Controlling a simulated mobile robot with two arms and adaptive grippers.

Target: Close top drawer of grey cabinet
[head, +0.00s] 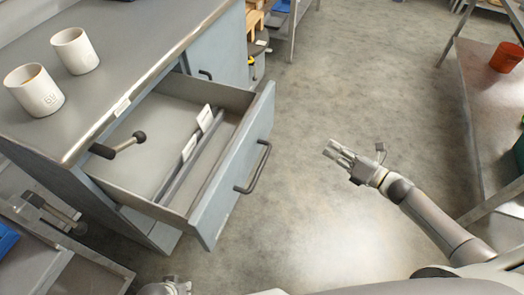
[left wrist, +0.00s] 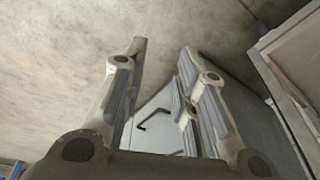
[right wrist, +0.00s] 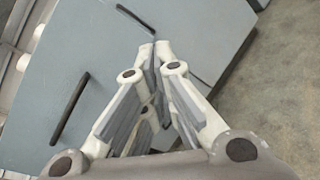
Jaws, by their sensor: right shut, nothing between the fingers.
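The grey cabinet (head: 75,130) stands at the left of the head view. Its top drawer (head: 238,165) is pulled well out, with a dark bar handle (head: 262,168) on its front. My right gripper (head: 338,151) is to the right of the drawer front, apart from it, over the floor. In the right wrist view its fingers (right wrist: 156,52) are together and empty, with a blue-grey front and a dark handle (right wrist: 70,107) beyond. My left gripper (left wrist: 163,48) has its fingers apart, with nothing seen between them. In the head view, only part of my left arm shows at the bottom edge.
Two white mugs (head: 35,90) (head: 75,50) stand on the cabinet top. The drawer holds a divider with white labels (head: 205,118); a dark knobbed rod (head: 125,145) shows over it. A shelf (head: 490,110) with an orange pot (head: 506,57) is at right. The floor between is clear.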

